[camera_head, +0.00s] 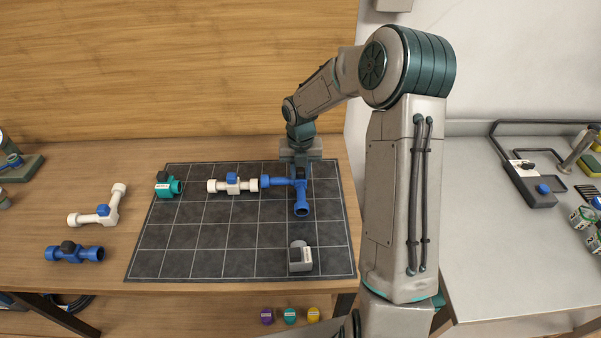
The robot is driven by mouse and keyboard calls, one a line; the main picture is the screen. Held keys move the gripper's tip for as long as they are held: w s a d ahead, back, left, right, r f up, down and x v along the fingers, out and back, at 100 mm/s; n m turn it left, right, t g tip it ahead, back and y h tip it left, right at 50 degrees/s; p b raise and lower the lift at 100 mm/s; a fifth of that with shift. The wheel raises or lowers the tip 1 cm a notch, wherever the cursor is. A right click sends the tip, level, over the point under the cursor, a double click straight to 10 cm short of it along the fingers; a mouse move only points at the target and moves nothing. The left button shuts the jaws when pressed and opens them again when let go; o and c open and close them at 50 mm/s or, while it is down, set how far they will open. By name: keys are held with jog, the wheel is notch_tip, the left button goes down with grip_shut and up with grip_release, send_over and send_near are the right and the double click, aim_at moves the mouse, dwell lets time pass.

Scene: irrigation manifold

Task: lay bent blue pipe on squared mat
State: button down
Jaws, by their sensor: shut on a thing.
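The bent blue pipe (301,196) is at the upper right of the squared mat (195,262). One end points left and the other points toward the front. My gripper (300,166) comes down from above at the pipe's bend and is shut on it. The fingertips are mostly hidden by the wrist and the pipe. I cannot tell whether the pipe touches the mat or is held just above it.
On the mat are a teal fitting (168,184) and a grey fitting (300,257). Left of the mat lie a bent white pipe (98,215) and a straight blue pipe (76,253). The mat's front left and centre squares are bare.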

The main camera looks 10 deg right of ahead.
jog(key=shift+f, duration=0.75)
jog(key=shift+f, duration=0.2)
jog(key=c, duration=1.2)
grip_release()
jog(key=shift+o, duration=0.2)
jog(key=shift+r, duration=0.15)
